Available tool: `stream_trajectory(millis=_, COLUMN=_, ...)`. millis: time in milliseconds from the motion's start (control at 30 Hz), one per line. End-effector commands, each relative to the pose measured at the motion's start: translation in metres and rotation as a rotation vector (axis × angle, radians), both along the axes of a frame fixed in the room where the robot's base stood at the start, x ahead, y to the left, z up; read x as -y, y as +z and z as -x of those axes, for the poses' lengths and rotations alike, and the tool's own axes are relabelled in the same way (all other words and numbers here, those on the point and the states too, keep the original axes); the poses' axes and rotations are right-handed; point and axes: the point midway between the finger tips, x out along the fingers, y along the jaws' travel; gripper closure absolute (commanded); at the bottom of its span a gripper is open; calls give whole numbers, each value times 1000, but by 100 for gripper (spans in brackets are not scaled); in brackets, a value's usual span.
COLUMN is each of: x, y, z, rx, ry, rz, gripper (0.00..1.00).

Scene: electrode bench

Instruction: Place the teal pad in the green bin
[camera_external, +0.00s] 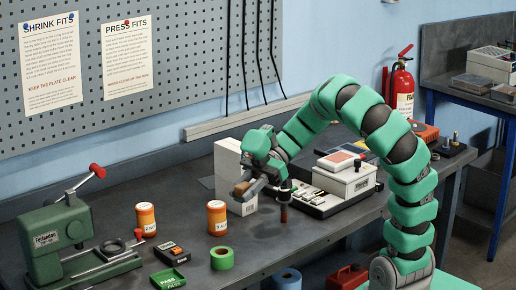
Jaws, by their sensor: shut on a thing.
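My gripper (264,192) points down over the bench, in front of a white box. Its lower end shows two brown-ended parts, one at the left and one hanging at the right. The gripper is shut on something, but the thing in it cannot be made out. I cannot pick out a teal pad; the arm's own teal covers may hide it. A small green, lettered tray-like thing (168,279) lies at the front left of the bench, well left of my gripper. It may be the green bin, but I cannot tell.
Two orange jars (146,220) (217,219), a small dark meter (172,255) and a green tape roll (222,258) stand left of my gripper. A green press (65,240) is at far left. The white box (227,160) and a white-topped device (344,182) stand close by.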

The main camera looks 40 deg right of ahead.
Motion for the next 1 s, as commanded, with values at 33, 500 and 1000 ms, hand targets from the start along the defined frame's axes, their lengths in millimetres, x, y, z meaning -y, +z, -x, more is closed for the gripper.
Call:
stream_trajectory(millis=33, x=-13, y=2, z=10, rx=-3, ry=47, rz=-1, gripper=96)
stream_trajectory(millis=500, x=-71, y=-17, z=66, rx=-18, ry=288, rz=-14, gripper=96)
stream_trajectory(millis=1000, x=-70, y=-96, z=64, rx=-15, ry=283, rz=-16, gripper=96)
